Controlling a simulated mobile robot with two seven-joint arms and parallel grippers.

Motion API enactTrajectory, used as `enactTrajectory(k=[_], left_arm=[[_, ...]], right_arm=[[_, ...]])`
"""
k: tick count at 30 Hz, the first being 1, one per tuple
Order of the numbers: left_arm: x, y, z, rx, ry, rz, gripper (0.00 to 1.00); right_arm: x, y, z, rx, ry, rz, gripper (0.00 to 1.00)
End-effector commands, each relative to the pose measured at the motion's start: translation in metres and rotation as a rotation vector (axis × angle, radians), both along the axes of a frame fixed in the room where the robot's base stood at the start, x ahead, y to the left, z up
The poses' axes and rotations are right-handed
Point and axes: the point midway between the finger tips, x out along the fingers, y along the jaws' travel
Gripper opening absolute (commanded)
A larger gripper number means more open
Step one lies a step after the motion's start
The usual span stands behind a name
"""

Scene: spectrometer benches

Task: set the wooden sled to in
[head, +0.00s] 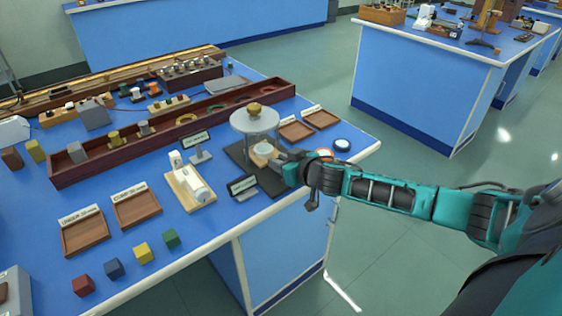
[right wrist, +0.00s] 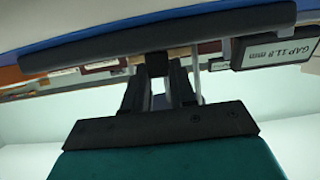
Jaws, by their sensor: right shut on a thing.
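My right gripper (head: 287,164) is at the near right edge of a dark-based stand (head: 238,157) with a round clear top and brass knob. In the right wrist view my right gripper (right wrist: 158,88) is shut on a small black knob (right wrist: 157,63) below a long dark plate (right wrist: 110,52). A strip of tan wood (right wrist: 181,52) shows just behind the knob; it may be the wooden sled, mostly hidden. In the head view the gripper hides the knob. A small display (right wrist: 276,49) beside it reads "GAP 11.8 mm". My left gripper is not in view.
Left of the stand are a white device on a light wooden board (head: 175,190) and a small sign (head: 196,143). Wooden trays (head: 131,222) and coloured cubes lie at front left. A long dark-red rack (head: 110,160) runs behind.

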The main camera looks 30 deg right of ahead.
Motion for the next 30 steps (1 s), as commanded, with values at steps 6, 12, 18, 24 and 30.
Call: enactTrajectory(k=[6, 12, 18, 24, 30], left_arm=[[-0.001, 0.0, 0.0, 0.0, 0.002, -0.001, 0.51], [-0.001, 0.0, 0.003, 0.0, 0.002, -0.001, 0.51], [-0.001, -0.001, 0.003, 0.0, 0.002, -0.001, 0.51], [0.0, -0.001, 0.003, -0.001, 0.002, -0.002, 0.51], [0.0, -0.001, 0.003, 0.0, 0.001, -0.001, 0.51]], right_arm=[[0.004, 0.0, 0.0, 0.001, -0.001, 0.0, 0.0], [0.028, 0.002, 0.001, 0.002, -0.002, -0.003, 0.0], [0.036, 0.003, 0.001, 0.001, -0.002, 0.0, 0.0], [0.037, 0.003, 0.002, 0.001, -0.004, 0.0, 0.0], [0.036, 0.003, 0.001, 0.001, -0.004, 0.0, 0.43]])
